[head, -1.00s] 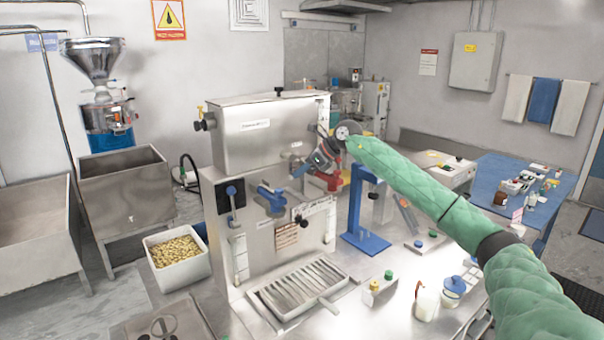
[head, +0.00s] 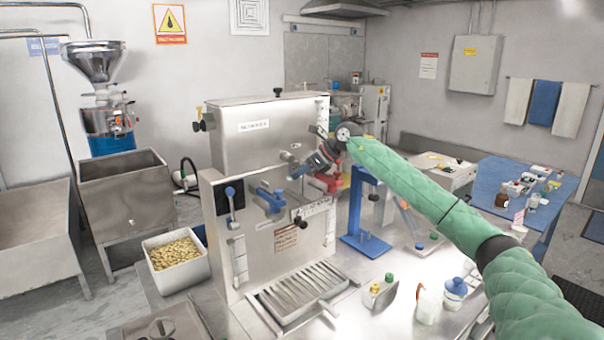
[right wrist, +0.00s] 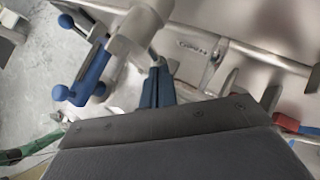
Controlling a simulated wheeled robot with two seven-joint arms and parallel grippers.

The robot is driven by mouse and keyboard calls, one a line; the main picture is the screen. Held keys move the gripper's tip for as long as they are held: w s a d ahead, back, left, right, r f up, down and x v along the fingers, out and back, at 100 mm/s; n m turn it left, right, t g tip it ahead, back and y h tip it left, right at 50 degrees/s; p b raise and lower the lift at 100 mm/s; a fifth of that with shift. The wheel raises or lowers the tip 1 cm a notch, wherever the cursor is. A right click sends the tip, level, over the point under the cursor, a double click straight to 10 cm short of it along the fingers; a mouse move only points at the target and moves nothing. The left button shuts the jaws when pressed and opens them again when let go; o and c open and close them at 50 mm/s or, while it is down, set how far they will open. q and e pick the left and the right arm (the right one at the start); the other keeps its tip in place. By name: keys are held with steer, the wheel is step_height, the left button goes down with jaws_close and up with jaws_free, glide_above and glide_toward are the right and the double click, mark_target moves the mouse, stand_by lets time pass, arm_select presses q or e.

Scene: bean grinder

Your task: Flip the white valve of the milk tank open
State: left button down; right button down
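The milk tank appears to be the steel box (head: 240,150) on top of the steel machine. A small pale fitting (head: 288,157) sticks out low on its front right, and I take it for the white valve, though it is small and partly hidden. My right gripper (head: 308,170) is beside this fitting, at the tank's right front corner. Whether they touch is unclear. In the right wrist view, a rounded pale part (right wrist: 142,25) and blue levers (right wrist: 93,68) lie beyond the dark gripper body. My left gripper is out of view.
Below the tank, the machine has a blue lever (head: 231,215), a blue handle (head: 268,200) and a drip tray (head: 335,275). A blue stand (head: 366,243) is to the right. A white bin of beans (head: 160,282) stands left.

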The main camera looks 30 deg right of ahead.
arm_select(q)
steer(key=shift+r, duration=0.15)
arm_select(e)
steer(key=shift+w+a+r, duration=0.1)
steer(key=shift+a+r, duration=0.05)
steer(key=shift+r, duration=0.65)
